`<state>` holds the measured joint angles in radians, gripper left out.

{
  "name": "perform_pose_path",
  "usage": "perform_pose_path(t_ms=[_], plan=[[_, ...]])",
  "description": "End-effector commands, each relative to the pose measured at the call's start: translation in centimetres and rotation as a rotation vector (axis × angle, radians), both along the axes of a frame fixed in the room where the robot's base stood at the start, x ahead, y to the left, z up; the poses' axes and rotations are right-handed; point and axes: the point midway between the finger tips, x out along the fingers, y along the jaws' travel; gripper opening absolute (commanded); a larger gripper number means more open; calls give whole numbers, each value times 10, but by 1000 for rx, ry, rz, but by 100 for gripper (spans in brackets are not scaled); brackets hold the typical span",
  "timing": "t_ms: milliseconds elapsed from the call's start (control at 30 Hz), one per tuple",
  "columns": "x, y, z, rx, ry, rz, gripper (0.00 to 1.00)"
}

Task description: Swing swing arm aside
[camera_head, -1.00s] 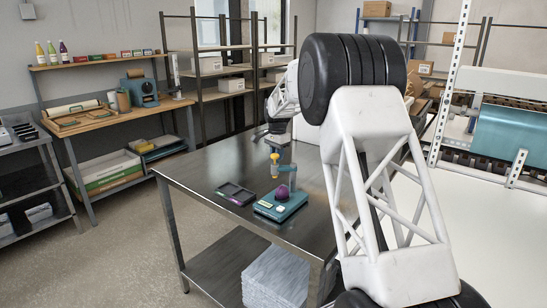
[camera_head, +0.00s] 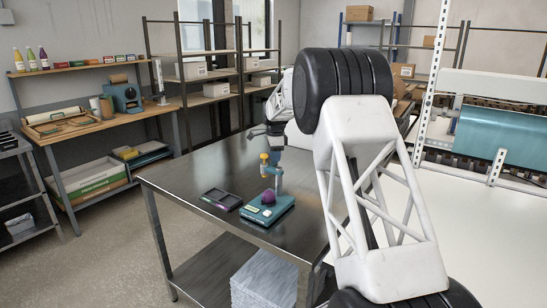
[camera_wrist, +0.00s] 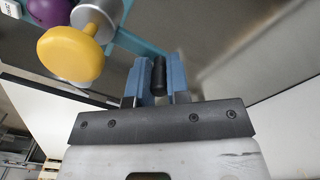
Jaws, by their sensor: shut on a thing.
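The device stands on the steel table, with a teal base (camera_head: 268,211), a purple ball (camera_head: 268,197) on it and an upright teal post (camera_head: 278,180). Its swing arm carries a yellow-capped piece (camera_head: 264,158), left of the post in the head view. In the wrist view the yellow cap (camera_wrist: 68,53), a metal cylinder (camera_wrist: 97,18), part of the purple ball (camera_wrist: 47,8) and a teal bar (camera_wrist: 138,43) show at upper left. My gripper (camera_wrist: 160,85) has its blue fingers shut on a black handle (camera_wrist: 158,74). The handle's joint to the swing arm is unclear.
A dark tray (camera_head: 216,200) lies on the steel table (camera_head: 200,170) left of the base. The table's left part is clear. A white surface (camera_head: 470,220) and a machine with a teal roller (camera_head: 500,130) stand at right.

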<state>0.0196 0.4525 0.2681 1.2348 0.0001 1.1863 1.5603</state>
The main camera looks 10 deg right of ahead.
Motion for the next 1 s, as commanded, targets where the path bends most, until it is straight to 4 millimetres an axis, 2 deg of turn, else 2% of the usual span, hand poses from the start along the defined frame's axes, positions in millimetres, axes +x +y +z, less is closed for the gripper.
perform_pose_path(t_ms=[333,367,500,533,833,1000], plan=[[0,-2,1,0,-2,-5,0],[0,-2,1,0,-2,-5,18],[0,-2,1,0,-1,-5,39],[0,-2,1,0,-1,-5,42],[0,-1,1,0,-1,-4,42],[0,-1,8,0,-1,-4,42]])
